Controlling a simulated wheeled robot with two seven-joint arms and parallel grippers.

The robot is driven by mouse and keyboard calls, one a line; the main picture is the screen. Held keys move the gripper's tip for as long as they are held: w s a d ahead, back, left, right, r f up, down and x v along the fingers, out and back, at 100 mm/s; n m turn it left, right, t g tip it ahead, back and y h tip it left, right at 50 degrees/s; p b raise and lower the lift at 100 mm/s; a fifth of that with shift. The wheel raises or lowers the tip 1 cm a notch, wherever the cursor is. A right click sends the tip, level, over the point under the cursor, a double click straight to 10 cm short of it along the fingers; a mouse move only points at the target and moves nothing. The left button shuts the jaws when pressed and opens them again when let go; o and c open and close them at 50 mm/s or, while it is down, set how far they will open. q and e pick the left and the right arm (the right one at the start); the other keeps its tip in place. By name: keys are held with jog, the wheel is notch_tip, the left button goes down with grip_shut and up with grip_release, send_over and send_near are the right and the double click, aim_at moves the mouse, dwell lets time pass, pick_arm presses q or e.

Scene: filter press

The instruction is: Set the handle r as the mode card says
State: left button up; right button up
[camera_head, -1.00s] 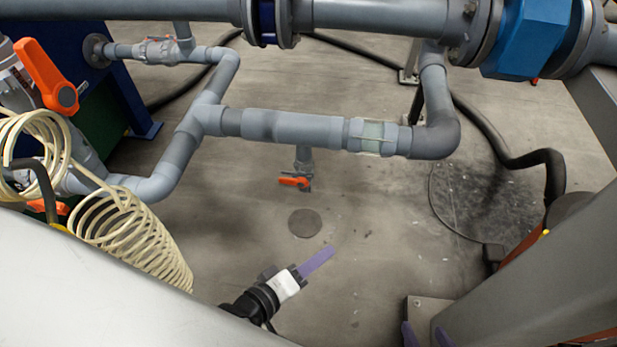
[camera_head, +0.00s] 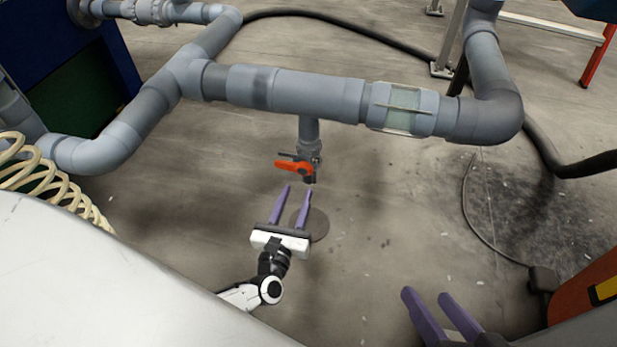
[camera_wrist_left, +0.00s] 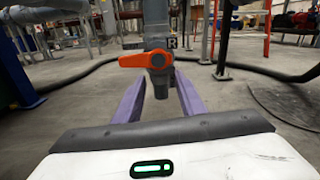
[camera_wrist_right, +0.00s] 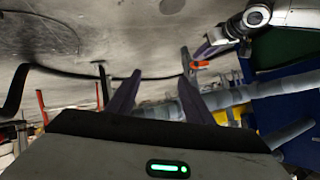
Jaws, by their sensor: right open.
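Handle r (camera_head: 293,169) is an orange lever on a small grey valve hanging below the horizontal pipe. In the left wrist view the handle (camera_wrist_left: 146,59) lies crosswise, pointing left from its stem, with a letter R tag (camera_wrist_left: 172,43) beside it. My left gripper (camera_head: 296,190) is open and empty, its purple fingers pointing at the valve. In the head view the fingertips appear just short of the handle; I cannot tell whether they touch. My right gripper (camera_head: 425,294) is open and empty, low at the right. The mode card is not in view.
The grey pipe (camera_head: 315,95) with a sight glass (camera_head: 402,108) runs above the valve. A cream coiled hose (camera_head: 50,170) is at the left. A black hose (camera_head: 570,170) lies at the right. The floor around the valve is clear.

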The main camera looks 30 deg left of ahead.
aim_at(288, 168)
pick_arm(q)
jog(key=w+a+m, duration=0.2)
jog(key=m, duration=0.4)
jog(key=w+a+r+m, duration=0.1)
jog(key=w+a+m, duration=0.1)
jog(key=m, duration=0.4)
jog(key=w+a+r+m, duration=0.1)
jog(key=w+m, duration=0.2)
jog(key=m, duration=0.4)
jog(key=shift+a+b, duration=0.3)
jog(key=shift+a, duration=0.1)
